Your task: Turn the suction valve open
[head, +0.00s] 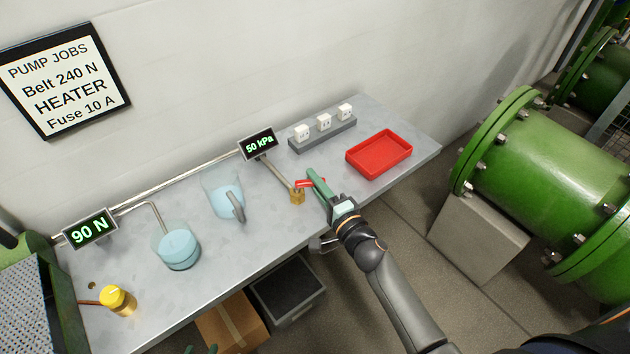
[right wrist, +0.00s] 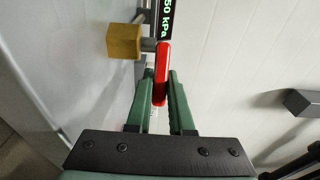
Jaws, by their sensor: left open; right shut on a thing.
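The suction valve has a small brass body (head: 297,197) at the end of a thin pipe over the grey bench. Its red lever (head: 303,184) lies across the pipe's line in the head view. My right gripper (head: 317,180) is shut on the red lever, partly hiding it. In the right wrist view the red lever (right wrist: 161,72) sits between the two green fingers, with the brass body (right wrist: 124,41) just to the left. Only the green fingertips of my left gripper (head: 200,350) show at the bottom edge, apart and empty, away from the valve.
A display (head: 258,144) above the pipe reads 50 kPa; another (head: 90,229) reads 90 N. A jug (head: 224,198) and a beaker (head: 176,247) of blue liquid stand left of the valve. A red tray (head: 379,154) and a grey block with white cubes (head: 323,134) lie right.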

